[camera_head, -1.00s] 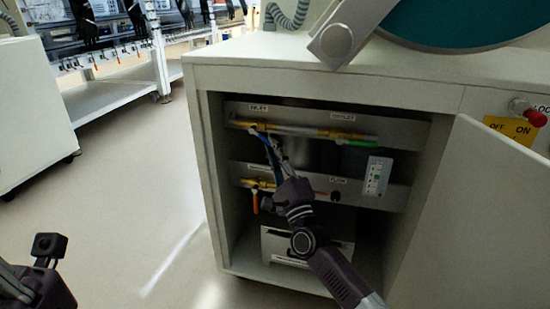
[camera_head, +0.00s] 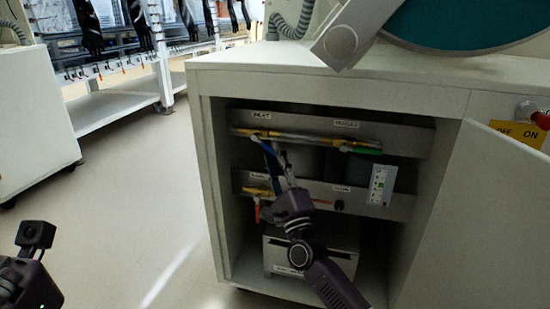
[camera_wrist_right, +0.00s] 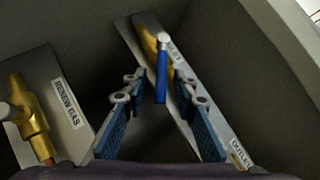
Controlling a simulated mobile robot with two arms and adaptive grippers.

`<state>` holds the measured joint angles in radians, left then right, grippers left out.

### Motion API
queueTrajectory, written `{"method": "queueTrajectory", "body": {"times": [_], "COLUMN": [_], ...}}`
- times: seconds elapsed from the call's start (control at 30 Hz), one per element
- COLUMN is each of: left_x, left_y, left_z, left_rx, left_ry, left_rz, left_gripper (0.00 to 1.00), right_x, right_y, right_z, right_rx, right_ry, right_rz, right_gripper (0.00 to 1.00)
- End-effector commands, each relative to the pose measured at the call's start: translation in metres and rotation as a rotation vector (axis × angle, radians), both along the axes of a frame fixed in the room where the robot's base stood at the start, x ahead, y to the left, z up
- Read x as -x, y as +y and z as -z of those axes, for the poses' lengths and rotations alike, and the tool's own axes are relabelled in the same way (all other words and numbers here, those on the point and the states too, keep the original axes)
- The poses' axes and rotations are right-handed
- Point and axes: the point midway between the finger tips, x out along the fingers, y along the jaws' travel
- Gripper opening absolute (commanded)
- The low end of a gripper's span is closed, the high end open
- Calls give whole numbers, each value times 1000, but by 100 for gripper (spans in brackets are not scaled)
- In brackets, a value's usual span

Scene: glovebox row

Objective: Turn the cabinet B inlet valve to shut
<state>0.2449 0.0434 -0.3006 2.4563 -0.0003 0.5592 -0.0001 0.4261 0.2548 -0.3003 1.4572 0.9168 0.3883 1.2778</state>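The inlet valve's blue handle (camera_head: 266,147) hangs from the brass fitting at the left end of the upper pipe in the open cabinet, under the INLET label (camera_head: 261,115). In the right wrist view the handle (camera_wrist_right: 161,78) points down from the brass valve body (camera_wrist_right: 150,38). My right gripper (camera_head: 282,160) reaches into the cabinet. Its fingers (camera_wrist_right: 160,97) are open on either side of the handle's lower end, with gaps showing on both sides. My left gripper's housing (camera_head: 25,282) shows at the lower left; its fingers are hidden or out of frame.
The outlet's green handle (camera_head: 361,150) is on the right of the same pipe. A grey box (camera_head: 283,252) stands below. The open door (camera_head: 490,210) is on the right.

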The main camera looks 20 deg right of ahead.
Motion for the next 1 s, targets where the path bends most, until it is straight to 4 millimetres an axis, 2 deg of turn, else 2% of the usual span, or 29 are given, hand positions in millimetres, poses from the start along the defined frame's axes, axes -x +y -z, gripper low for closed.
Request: {"method": "queueTrajectory", "body": {"times": [0.37,0.47,0.8,1.0], "left_x": [1,1,0,0], "left_y": [1,1,0,0], "left_z": [0,0,0,0], "left_rx": [2,2,1,0], "left_ry": [-2,-2,-1,-1], "left_rz": [-1,0,0,0], "left_gripper": [0,0,0,0], "right_x": [6,17,76,97], "right_y": [-1,-1,-3,-3], "right_z": [3,11,47,60], "right_rx": [-1,0,0,0], "right_ry": [-1,0,2,0], "right_rz": [1,1,0,0], "right_gripper": [28,28,28,28]}}
